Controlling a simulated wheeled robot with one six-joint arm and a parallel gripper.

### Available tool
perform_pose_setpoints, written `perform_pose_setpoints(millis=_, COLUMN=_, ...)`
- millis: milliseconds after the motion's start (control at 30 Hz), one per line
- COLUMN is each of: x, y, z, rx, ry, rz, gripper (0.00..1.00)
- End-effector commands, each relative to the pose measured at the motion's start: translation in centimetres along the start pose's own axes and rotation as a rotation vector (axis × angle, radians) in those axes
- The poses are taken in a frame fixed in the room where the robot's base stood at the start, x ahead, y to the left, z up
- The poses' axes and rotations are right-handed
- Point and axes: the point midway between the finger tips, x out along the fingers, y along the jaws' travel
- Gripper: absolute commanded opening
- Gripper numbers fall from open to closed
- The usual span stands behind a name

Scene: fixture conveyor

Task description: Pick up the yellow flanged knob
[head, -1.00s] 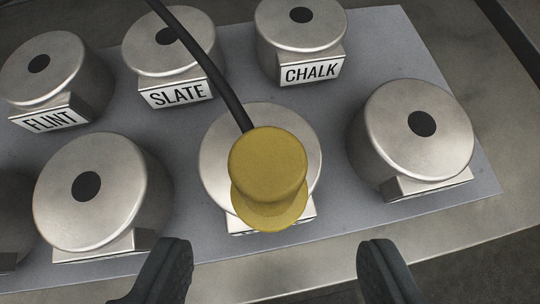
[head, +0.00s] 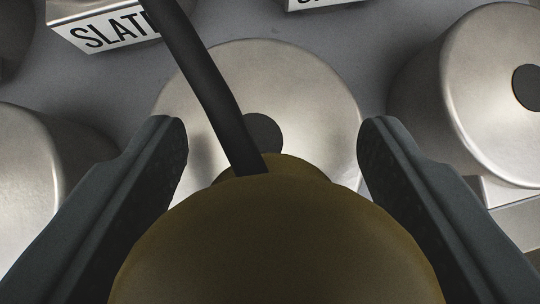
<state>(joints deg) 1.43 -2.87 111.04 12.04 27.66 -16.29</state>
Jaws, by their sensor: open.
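The yellow flanged knob (head: 275,240) fills the lower middle of the head view, very close to the camera. Its rounded top faces me, and part of its flange shows behind it. A dark rod or cable (head: 205,85) runs from the upper left down to the knob. My gripper (head: 274,140) is open, with one dark finger on each side of the knob. The fingertips reach past the knob toward the metal cylinder behind it. I cannot tell whether either finger touches the knob.
A metal cylinder (head: 300,85) with a dark centre hole stands right behind the knob. Other cylinders stand at the right (head: 465,90) and left (head: 30,190). A SLATE label (head: 100,30) shows at the upper left. All stand on a grey plate (head: 235,22).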

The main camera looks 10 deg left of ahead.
Motion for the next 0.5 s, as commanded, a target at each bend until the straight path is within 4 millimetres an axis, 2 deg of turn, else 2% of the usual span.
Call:
perform_pose_setpoints(millis=167, x=-0.02, y=0.01, z=-0.03, rx=0.000, ry=0.001, rz=0.000, gripper=0.57)
perform_pose_setpoints(millis=433, x=-0.01, y=0.02, z=0.00, rx=0.000, ry=0.000, rz=0.000, gripper=0.04)
perform_pose_setpoints(millis=500, x=-0.02, y=0.02, z=0.00, rx=0.000, ry=0.000, rz=0.000, gripper=0.02)
